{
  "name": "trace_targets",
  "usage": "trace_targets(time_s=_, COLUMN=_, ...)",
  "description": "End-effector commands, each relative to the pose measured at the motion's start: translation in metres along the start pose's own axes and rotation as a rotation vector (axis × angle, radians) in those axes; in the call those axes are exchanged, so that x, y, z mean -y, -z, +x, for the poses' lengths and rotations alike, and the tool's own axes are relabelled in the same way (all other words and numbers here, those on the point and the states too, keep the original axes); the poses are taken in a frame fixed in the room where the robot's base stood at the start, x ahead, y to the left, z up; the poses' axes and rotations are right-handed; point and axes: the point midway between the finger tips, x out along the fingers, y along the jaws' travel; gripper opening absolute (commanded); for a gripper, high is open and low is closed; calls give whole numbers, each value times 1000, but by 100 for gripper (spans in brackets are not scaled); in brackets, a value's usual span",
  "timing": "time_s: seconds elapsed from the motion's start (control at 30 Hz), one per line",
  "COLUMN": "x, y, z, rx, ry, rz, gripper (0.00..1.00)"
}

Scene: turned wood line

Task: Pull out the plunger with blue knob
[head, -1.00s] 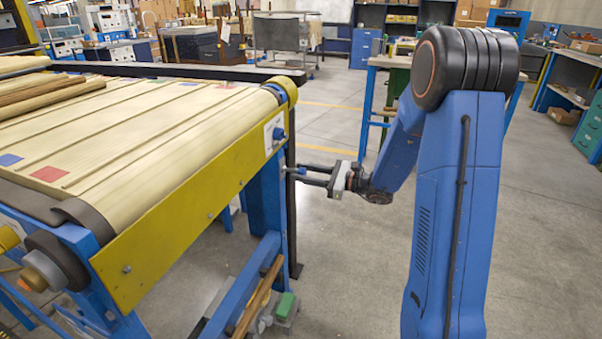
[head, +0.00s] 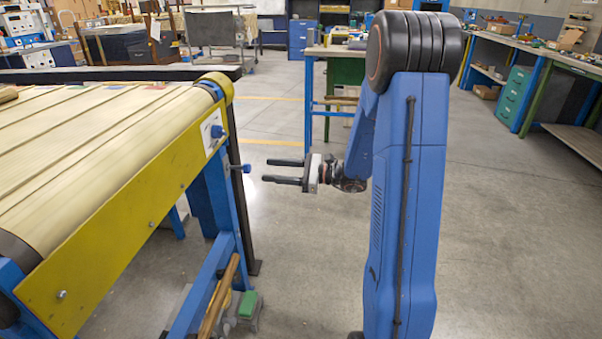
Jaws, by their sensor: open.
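The plunger's blue knob (head: 247,168) sticks out to the right from the conveyor's end frame, on a short thin rod, below the yellow side rail. My gripper (head: 267,171) is to the right of the knob, at about its height. Its two dark fingers are apart, one above the other, and point left towards the knob. The gripper is open and empty, with a small gap between the fingertips and the knob. A second blue knob (head: 217,131) sits higher up on a white plate on the rail.
The conveyor (head: 110,215) with its yellow rail fills the left side. A dark post stands beside its blue leg. A green block (head: 248,304) is low by the leg. A workbench (head: 335,52) stands behind my arm. The floor to the right is clear.

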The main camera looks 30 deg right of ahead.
Motion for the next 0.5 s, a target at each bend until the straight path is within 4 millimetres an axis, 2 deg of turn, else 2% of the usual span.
trace_targets(time_s=0.3, x=1, y=0, z=-52, rx=0, ry=3, rz=0, gripper=46)
trace_targets(time_s=0.5, x=0, y=0, z=-76, rx=0, ry=3, rz=0, gripper=46)
